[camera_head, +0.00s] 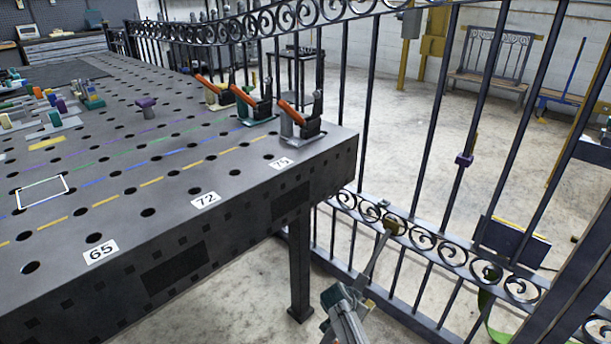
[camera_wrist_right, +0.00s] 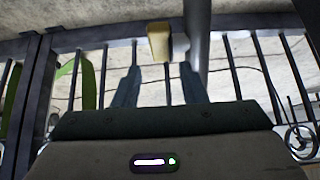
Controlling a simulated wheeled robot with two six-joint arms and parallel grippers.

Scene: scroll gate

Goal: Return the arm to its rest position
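My right gripper (camera_head: 345,308) is low in the head view, beside the black scroll gate (camera_head: 420,240). In the right wrist view, the two fingers of my right gripper (camera_wrist_right: 160,90) stand apart with only gate bars and floor visible between them. A yellowish block (camera_wrist_right: 158,42) and a grey bar (camera_wrist_right: 196,35) lie beyond the fingertips. Whether the gripper touches the bar is unclear. My left gripper is not in view.
A perforated steel table (camera_head: 120,200) fills the left, with several orange-handled clamps (camera_head: 290,112) near its corner. Its leg (camera_head: 300,270) stands near my right arm. Open floor and a bench (camera_head: 490,65) lie beyond the gate.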

